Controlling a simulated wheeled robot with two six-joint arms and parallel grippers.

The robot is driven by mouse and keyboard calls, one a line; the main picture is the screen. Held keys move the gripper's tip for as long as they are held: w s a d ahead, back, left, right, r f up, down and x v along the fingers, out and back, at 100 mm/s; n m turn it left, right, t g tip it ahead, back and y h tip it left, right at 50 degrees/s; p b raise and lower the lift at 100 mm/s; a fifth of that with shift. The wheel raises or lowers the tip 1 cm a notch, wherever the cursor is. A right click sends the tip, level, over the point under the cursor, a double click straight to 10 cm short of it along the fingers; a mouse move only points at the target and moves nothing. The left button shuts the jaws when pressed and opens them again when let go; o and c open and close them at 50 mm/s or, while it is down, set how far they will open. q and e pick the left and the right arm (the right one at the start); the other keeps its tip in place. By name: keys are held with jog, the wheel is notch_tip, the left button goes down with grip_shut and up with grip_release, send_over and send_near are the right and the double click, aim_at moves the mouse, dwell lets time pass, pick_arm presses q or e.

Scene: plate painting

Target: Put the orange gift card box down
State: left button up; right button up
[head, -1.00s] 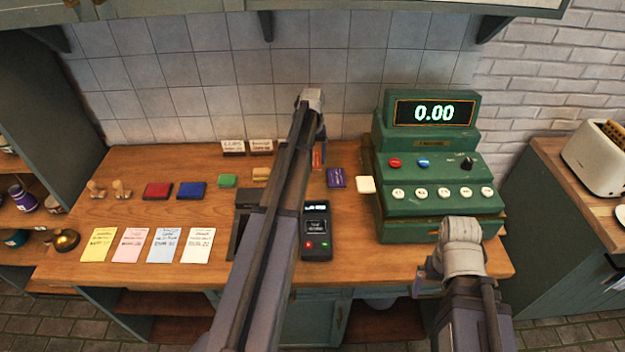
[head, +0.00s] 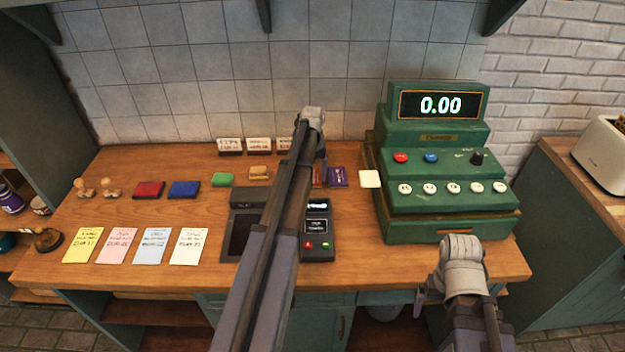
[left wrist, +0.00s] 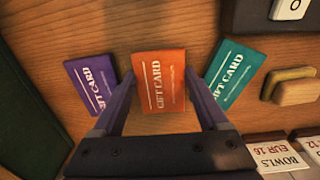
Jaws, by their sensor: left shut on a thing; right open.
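My left gripper (left wrist: 159,84) is shut on the orange gift card box (left wrist: 158,70), with one finger on each side of it. The box lies between a purple gift card box (left wrist: 90,84) on the left and a teal one (left wrist: 234,80) on the right, apart from both. I cannot tell whether it touches the counter. In the head view a sliver of the orange box (head: 318,176) shows beside my left arm, left of the purple box (head: 338,177); the teal box is hidden there. My right gripper (head: 420,300) is open and empty at the counter's front edge.
A card terminal (head: 318,240) lies nearer. Price signs (head: 258,145) stand at the back. Stamps, ink pads and several paper slips (head: 135,245) fill the left side.

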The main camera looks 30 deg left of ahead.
pick_arm(q)
jog(key=shift+r, duration=0.1)
jog(key=o, duration=0.9)
jog(key=shift+f, duration=0.25)
jog(key=o, duration=0.3)
jog(key=shift+o, duration=0.2)
jog(key=shift+r, duration=0.1)
notch_tip(320, 180, up, 12)
jog(key=p, duration=1.2)
jog(key=shift+r, duration=0.15)
